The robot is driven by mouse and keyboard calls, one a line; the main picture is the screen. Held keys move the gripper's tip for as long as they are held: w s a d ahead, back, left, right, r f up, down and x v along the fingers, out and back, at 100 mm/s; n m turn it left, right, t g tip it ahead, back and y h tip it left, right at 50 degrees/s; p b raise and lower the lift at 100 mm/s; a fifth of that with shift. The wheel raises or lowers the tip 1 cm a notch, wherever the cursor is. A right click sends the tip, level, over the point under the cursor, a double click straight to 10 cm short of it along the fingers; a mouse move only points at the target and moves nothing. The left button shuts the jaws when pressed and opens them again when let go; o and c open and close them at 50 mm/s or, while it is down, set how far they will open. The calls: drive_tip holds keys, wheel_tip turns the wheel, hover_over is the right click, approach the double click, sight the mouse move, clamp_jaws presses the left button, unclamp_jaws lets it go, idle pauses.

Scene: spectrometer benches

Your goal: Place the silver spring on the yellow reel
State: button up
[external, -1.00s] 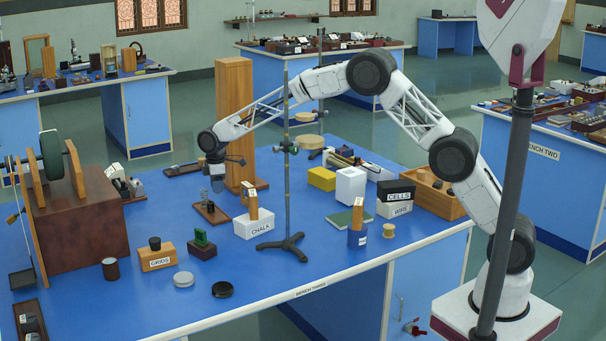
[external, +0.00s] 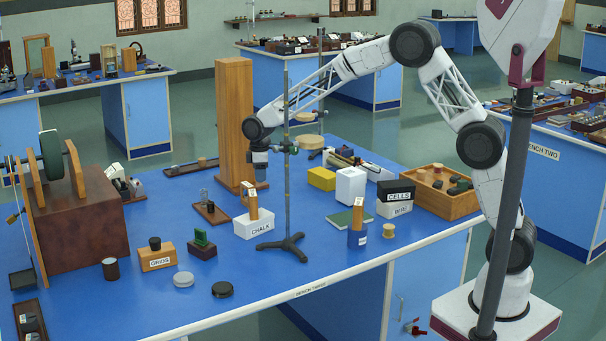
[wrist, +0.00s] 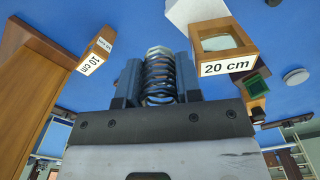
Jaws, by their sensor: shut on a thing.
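My gripper (external: 261,174) is shut on the silver spring (wrist: 158,75), a coiled metal piece upright between its two fingers in the wrist view. In the external view my gripper hangs above the table, in front of the tall wooden pillar and just left of the stand's rod; the spring is too small to make out there. A small pale yellow reel (external: 389,230) stands on the blue table at the right, beside a blue holder with a wooden block. The reel is well to the right of my gripper and does not show clearly in the wrist view.
The metal stand (external: 287,170) rises between my gripper and the reel. The white CHALK box (external: 254,228) with a wooden block is below my gripper. The tall pillar (external: 235,120), a blue holder (external: 357,238) and the CELLS and WIRE boxes (external: 395,198) are nearby.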

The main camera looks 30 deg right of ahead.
drive_tip(key=s+d+r+m, duration=0.1)
drive_tip(key=s+d+m, duration=0.3)
drive_tip(key=s+d, duration=1.8)
drive_tip(key=s+d+f+m, duration=0.1)
drive_tip(key=s+d, duration=0.3)
drive_tip(key=s, duration=0.5)
drive_tip(key=s+d+f+m, duration=0.1)
drive_tip(key=s+d+f, duration=0.3)
drive_tip(key=s, duration=0.5)
drive_tip(key=s+d+f, duration=0.3)
drive_tip(key=s+d, duration=0.2)
drive_tip(key=s, duration=0.4)
drive_tip(key=shift+s+d+m, duration=0.3)
drive_tip(key=shift+d+m, duration=0.1)
drive_tip(key=shift+w, duration=0.1)
hover_over(389, 226)
drive_tip(key=shift+f, duration=0.65)
drive_tip(key=shift+f, duration=0.1)
drive_tip(key=shift+f, duration=1.7)
drive_tip(key=shift+f, duration=0.1)
